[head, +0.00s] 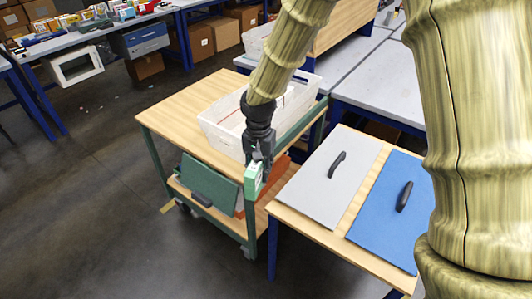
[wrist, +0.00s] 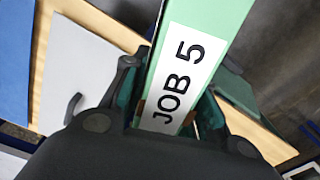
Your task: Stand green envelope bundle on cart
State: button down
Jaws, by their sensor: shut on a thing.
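My gripper (head: 259,158) is shut on the green envelope bundle (head: 252,178), held at the near right corner of the cart (head: 180,104). In the wrist view the bundle (wrist: 222,22) runs up and away from between my fingers (wrist: 165,105), with a white "JOB 5" label on its narrow face. In the head view only a short light-green part shows below the fingers; the rest is hidden or hard to tell from the cart's green frame. I cannot tell whether it touches the cart. The cart has a wooden top, green posts and a lower shelf.
A white crate (head: 222,125) stands on the cart top. A dark green panel (head: 208,182) with a black handle leans at the lower shelf. A side table carries grey (head: 325,180) and blue (head: 385,220) panels with handles. The left part of the cart top is bare.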

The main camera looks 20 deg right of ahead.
jog(key=s+a+f+n, duration=0.4)
jog(key=a+f+n, duration=0.3)
jog(key=f, duration=0.7)
jog(key=shift+s+a, duration=0.2)
jog(key=shift+a, duration=0.5)
